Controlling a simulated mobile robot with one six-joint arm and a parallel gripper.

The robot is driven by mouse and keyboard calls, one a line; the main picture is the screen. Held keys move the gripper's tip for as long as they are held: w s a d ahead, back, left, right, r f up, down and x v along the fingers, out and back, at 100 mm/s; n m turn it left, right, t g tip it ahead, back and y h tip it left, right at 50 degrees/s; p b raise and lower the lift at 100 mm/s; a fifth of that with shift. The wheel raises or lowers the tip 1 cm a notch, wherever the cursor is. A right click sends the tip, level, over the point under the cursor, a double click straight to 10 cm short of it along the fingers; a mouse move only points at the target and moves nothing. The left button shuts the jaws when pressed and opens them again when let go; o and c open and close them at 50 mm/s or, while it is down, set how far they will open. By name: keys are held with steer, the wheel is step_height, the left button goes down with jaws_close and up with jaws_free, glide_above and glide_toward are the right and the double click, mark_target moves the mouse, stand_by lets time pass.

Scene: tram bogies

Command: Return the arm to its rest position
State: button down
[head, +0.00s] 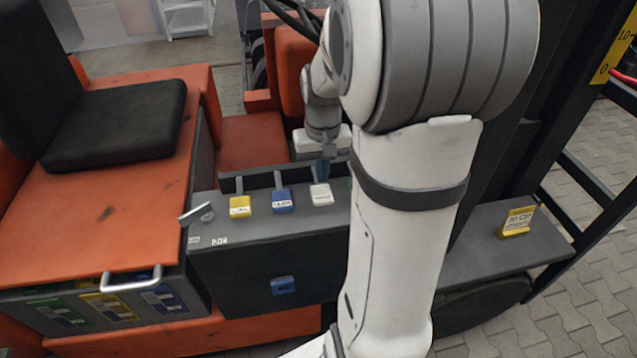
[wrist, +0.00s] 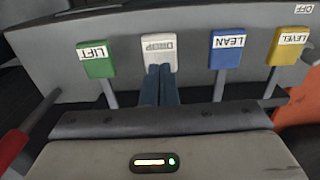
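My arm (head: 410,190) fills the middle of the head view and bends back over the orange vehicle. My gripper (head: 325,172) points down behind the lever panel, close to the white-tagged lever (head: 321,195). In the wrist view its two dark blue fingers (wrist: 160,70) are together and empty as far as I see. Their tips are at the lower edge of the white DROP tag (wrist: 159,50) and cover its stem. I cannot tell whether they touch it.
Beside it are a blue LEAN lever (wrist: 227,48), a yellow LEVEL lever (wrist: 288,46) and a green LIFT lever (wrist: 96,60). A black seat (head: 115,120) is at left. Dark mast posts (head: 575,95) rise at right. Paved floor (head: 600,300) is open at lower right.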

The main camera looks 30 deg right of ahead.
steer(key=s+a+r+n+t, duration=0.3)
steer(key=s+a+r, duration=0.4)
steer(key=s+a, duration=0.5)
steer(key=shift+s, duration=0.4)
steer(key=shift+a, duration=0.15)
